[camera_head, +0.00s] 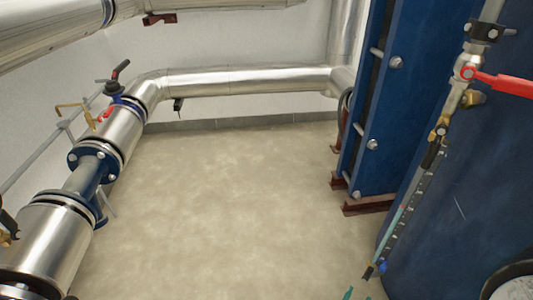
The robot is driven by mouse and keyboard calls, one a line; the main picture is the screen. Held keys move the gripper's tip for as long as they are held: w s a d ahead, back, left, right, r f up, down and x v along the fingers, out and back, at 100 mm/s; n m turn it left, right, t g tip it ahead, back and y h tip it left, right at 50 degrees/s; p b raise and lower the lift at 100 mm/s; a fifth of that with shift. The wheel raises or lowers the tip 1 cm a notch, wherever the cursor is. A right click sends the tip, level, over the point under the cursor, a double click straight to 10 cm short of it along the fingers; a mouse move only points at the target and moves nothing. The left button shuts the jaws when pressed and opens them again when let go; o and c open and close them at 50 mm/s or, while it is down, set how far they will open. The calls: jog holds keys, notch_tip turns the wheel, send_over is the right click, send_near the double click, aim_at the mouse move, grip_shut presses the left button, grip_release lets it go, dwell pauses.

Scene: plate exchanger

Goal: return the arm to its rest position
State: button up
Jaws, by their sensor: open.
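My gripper is not in view. A rounded white and black part (513,284) shows at the bottom right corner and may be a link of my arm; too little of it shows to tell its pose. A small teal tip (348,293) pokes up at the bottom edge, and I cannot tell what it belongs to.
Blue plate exchanger frames (380,110) and a blue vessel (450,225) fill the right, with a red valve lever (500,83) and thin sight tube (405,210). Silver pipes (240,80) run left and back. The beige floor (230,210) between is clear.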

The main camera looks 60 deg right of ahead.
jog(key=w+a+r+n+t+y, duration=0.2)
jog(key=w+r+n+t+y, duration=0.15)
jog(key=w+n+t, duration=0.55)
jog(key=w+a+r+n+t+y, duration=0.25)
jog(key=w+n+t+y, duration=0.3)
jog(key=w+n, duration=0.7)
jog(key=w+a+r+n+g+y, duration=0.1)
jog(key=w+a+r+n+y, duration=0.15)
jog(key=a+n+y, duration=0.55)
jog(key=w+a+r+n+g+y, duration=0.1)
jog(key=w+a+n+y, duration=0.15)
jog(key=a+n, duration=0.6)
jog(key=s+d+r+n+g+h+p, duration=0.1)
jog(key=s+r+n+g, duration=0.2)
jog(key=s+n+g, duration=0.35)
jog(key=s+d+r+n+g+h, duration=0.1)
jog(key=s+r+n+g, duration=0.25)
jog(key=s+n, duration=0.6)
notch_tip(320, 180, up, 38)
jog(key=w+n+p, duration=0.1)
jog(key=w+p, duration=0.1)
jog(key=p, duration=3.6)
jog(key=shift+d, duration=0.15)
jog(key=shift+f, duration=0.1)
